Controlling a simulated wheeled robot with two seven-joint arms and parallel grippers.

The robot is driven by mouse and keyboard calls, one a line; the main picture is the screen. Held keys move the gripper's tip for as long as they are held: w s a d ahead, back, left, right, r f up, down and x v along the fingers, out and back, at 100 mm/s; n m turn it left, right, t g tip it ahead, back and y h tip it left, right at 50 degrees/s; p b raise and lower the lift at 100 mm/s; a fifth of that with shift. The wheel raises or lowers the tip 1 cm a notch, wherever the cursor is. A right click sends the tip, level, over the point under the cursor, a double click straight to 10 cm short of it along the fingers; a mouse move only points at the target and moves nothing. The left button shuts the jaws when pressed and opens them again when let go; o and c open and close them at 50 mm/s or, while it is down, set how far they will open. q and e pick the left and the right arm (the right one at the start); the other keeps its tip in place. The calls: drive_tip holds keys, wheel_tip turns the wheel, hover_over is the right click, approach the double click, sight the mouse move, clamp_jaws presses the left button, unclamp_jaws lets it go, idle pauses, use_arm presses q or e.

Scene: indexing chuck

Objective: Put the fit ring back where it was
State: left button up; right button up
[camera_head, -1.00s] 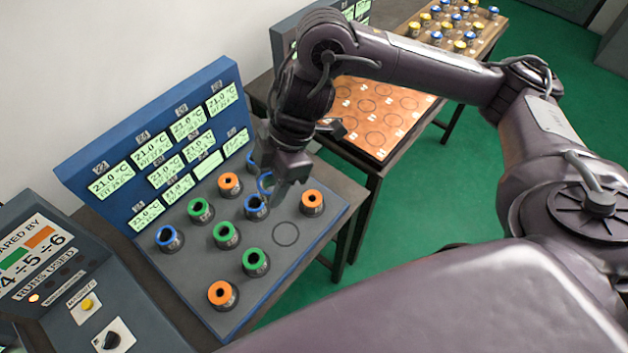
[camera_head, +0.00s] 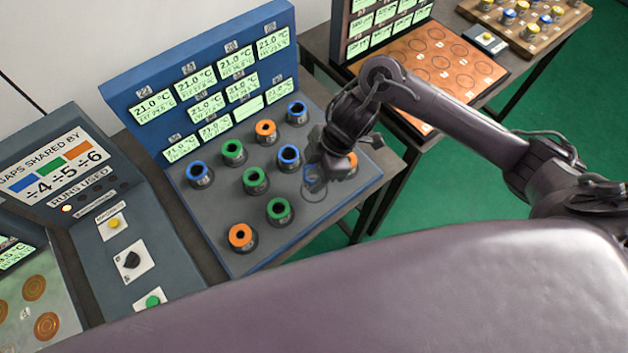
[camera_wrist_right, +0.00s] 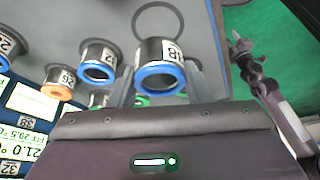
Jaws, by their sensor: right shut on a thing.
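My right gripper (camera_head: 316,182) is shut on a blue-topped ring (camera_head: 311,170), seen closer in the right wrist view (camera_wrist_right: 160,78) between the two fingers, with a black-on-white number label on its side. The gripper holds it over the front right of the grey board (camera_head: 210,225). An empty dark circle (camera_wrist_right: 158,18) on the board shows just beyond the held ring in the wrist view. In the head view the circle (camera_head: 312,194) is partly covered by the gripper. I cannot tell whether the ring touches the board.
Other rings stand close by: blue (camera_head: 289,157), orange (camera_head: 352,165), green (camera_head: 279,210) and several more. A blue panel of temperature displays (camera_head: 205,80) rises behind. A control box (camera_head: 125,245) stands left; an orange board with circles (camera_head: 440,65) lies right.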

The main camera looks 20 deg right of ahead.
wheel_tip(320, 180, down, 4)
drive_tip(key=shift+f, duration=0.2)
drive_tip(key=shift+f, duration=0.2)
drive_tip(key=o, duration=1.3)
